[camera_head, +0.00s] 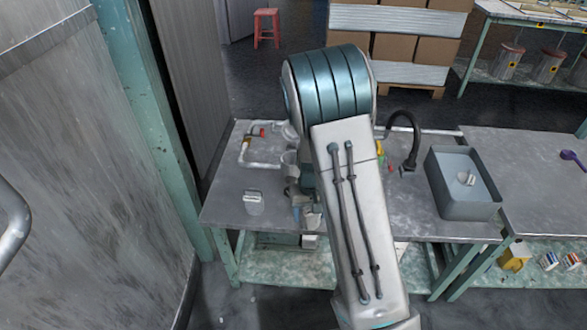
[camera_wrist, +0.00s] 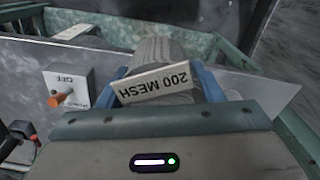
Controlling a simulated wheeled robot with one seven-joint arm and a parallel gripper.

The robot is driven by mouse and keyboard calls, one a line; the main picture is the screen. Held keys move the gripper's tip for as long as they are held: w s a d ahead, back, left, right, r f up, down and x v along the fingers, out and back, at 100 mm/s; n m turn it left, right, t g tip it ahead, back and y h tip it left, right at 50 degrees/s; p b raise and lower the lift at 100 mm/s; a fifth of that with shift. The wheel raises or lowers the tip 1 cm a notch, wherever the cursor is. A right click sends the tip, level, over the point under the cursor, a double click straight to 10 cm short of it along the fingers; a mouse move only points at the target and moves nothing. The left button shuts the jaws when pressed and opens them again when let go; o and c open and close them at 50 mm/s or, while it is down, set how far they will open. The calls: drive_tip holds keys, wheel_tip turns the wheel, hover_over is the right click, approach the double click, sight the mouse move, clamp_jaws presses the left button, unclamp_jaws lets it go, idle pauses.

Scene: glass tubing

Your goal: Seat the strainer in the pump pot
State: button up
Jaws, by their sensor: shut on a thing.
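In the wrist view my gripper (camera_wrist: 160,78) has its two blue fingers closed on the strainer (camera_wrist: 153,50), a grey ribbed cylinder. A pale tag reading "200 MESH" lies across it between the fingers, upside down in this view. The strainer's far end points away from the gripper, and its lower part is hidden by the tag and gripper body. In the head view my gripper (camera_head: 308,212) is low beside my arm near the table's front edge, mostly hidden. A pale grey cylinder (camera_head: 289,163) stands behind it; I cannot tell whether it is the pump pot.
A switch box (camera_wrist: 68,82) marked OFF with an orange knob is at left in the wrist view. Pipework (camera_head: 245,150) is at the back left; a grey basin (camera_head: 467,208) is right.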

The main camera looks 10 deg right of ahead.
idle(0.4)
drive_tip(key=shift+r+p, duration=0.35)
drive_tip(key=shift+d+f, duration=0.1)
drive_tip(key=shift+d, duration=0.1)
